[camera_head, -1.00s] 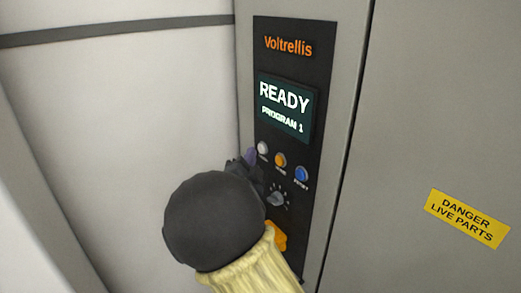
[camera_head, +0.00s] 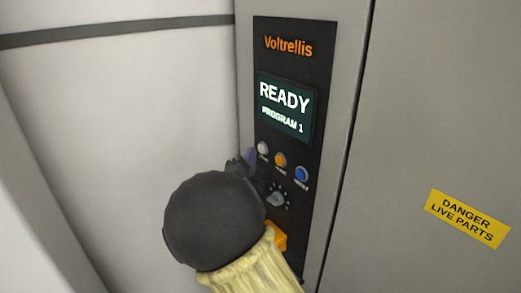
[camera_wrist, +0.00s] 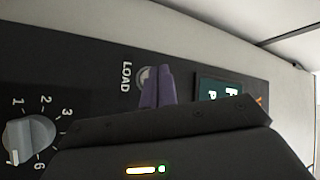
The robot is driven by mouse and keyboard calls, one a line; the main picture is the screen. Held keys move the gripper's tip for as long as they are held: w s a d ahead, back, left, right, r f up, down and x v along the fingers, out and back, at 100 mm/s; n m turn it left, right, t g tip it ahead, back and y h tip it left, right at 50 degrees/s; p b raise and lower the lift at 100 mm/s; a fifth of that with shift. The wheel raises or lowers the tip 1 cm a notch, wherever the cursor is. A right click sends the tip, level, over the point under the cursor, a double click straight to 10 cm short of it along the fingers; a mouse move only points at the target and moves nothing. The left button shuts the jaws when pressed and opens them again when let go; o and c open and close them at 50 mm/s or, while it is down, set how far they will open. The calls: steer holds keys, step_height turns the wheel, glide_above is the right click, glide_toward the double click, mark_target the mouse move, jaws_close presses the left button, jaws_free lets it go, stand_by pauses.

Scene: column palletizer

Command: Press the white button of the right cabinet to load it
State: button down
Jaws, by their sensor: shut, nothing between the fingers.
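The white button (camera_head: 263,148) is the left one of a row of three on the black control panel (camera_head: 318,62). In the wrist view the white button (camera_wrist: 144,76) sits beside the word LOAD, partly covered by my fingertips. My gripper (camera_head: 248,156) is shut and empty, its purple fingertips just beside the white button in the head view. In the wrist view the gripper (camera_wrist: 158,84) points at the button; I cannot tell whether it touches. The screen (camera_head: 285,107) reads READY, PROGRAM 1.
An orange button (camera_head: 281,160) and a blue button (camera_head: 302,174) sit right of the white one. Below is a grey dial (camera_head: 277,198) and, partly hidden, an orange part (camera_head: 281,236). A yellow danger label (camera_head: 467,218) is on the grey cabinet face at right.

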steer(key=shift+w+d+f+b, duration=0.1)
steer(key=shift+w+d+b, duration=0.05)
steer(key=shift+b, duration=0.15)
steer(key=shift+w+d+b, duration=0.1)
steer(key=shift+d+b, duration=0.15)
steer(key=shift+b, duration=0.05)
steer(key=shift+w+d+b, duration=0.2)
steer(key=shift+d+b, duration=0.1)
steer(key=shift+b, duration=0.1)
stand_by(0.7)
stand_by(0.3)
steer(key=shift+s+a+b, duration=0.3)
steer(key=shift+s+a, duration=0.15)
steer(key=shift+a, duration=0.2)
steer(key=s+a, duration=0.2)
steer(key=a, duration=0.2)
steer(key=shift+s+a+b, duration=0.1)
steer(key=shift+s+b, duration=0.25)
steer(key=shift+s, duration=0.05)
stand_by(0.6)
